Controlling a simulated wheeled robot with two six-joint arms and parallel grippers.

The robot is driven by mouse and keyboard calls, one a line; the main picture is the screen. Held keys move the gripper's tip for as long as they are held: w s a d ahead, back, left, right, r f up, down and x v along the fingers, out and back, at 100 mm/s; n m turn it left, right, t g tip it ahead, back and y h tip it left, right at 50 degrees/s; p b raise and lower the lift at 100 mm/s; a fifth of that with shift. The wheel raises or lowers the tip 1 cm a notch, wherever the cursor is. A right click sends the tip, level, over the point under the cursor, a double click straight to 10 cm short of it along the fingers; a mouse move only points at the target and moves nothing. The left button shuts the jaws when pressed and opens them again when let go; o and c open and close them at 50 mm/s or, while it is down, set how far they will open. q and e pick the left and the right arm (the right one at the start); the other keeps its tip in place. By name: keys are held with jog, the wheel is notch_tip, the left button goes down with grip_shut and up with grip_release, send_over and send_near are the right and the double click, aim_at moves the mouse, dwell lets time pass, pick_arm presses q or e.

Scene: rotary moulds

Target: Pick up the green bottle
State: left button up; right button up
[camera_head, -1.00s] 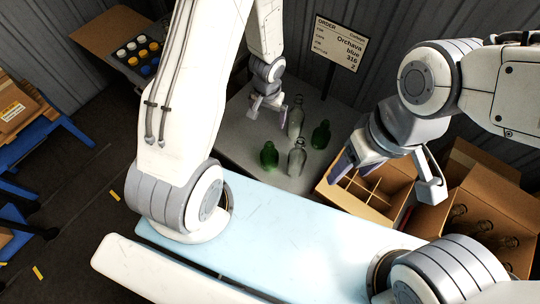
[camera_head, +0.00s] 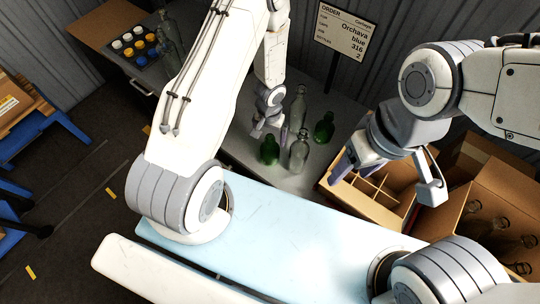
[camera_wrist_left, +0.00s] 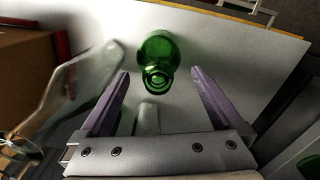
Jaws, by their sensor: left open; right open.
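Two green bottles stand upright on the grey table: a nearer one (camera_head: 269,151) and one further right (camera_head: 324,128). My left gripper (camera_head: 269,133) is open and empty, just above and behind the nearer green bottle in the head view. In the left wrist view a green bottle (camera_wrist_left: 158,52) shows mouth-on, just beyond the open fingertips (camera_wrist_left: 160,73) and roughly centred between them. My right gripper (camera_head: 351,160) is open, above the divided carton.
Clear bottles (camera_head: 299,152) stand close beside the green ones; one (camera_wrist_left: 80,85) is near the left finger in the wrist view. A divided carton (camera_head: 385,214) and a box of bottles (camera_head: 502,195) stand right. Coloured caps (camera_head: 138,47) lie upper left.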

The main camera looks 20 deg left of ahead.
aim_at(270, 145)
pick_arm(q)
jog(key=shift+s+d+f+b, duration=0.1)
jog(key=shift+s+f+b, duration=0.05)
jog(key=shift+f+b, duration=2.5)
jog(key=shift+r, duration=0.15)
grip_shut()
jog(key=shift+r, duration=0.1)
notch_tip(270, 145, up, 10)
jog(key=p, duration=1)
